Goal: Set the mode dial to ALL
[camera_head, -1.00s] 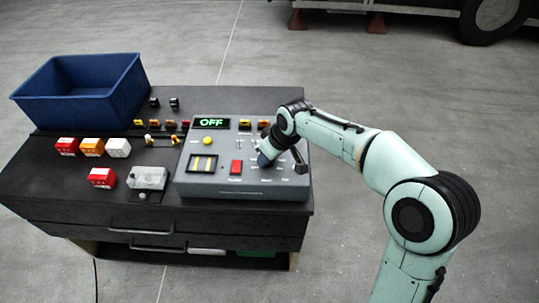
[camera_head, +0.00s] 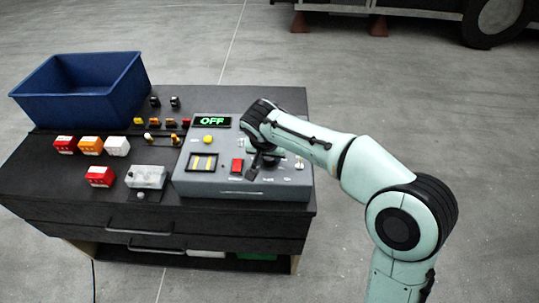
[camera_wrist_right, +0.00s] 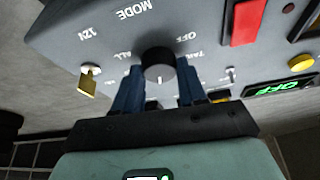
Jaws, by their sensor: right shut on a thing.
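The grey control box (camera_head: 220,188) stands on the dark cabinet top, and its display (camera_head: 212,122) reads OFF in green. The mode dial (camera_wrist_right: 158,64) is a black round knob beside the printed words MODE, ALL, OFF and TAIL in the right wrist view. My right gripper (camera_wrist_right: 158,78) has its two blue fingers on either side of the dial and is shut on it. In the head view my right gripper (camera_head: 259,163) is over the box's right half, and the arm hides the dial. Where the dial's pointer stands cannot be made out. My left gripper is not in view.
A red switch (camera_head: 237,166) and a yellow button (camera_head: 208,139) are on the box. A yellow key (camera_wrist_right: 90,82) stands near the dial. A blue bin (camera_head: 80,108) and several red, orange and white blocks (camera_head: 92,146) are on the left. Floor is clear on the right.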

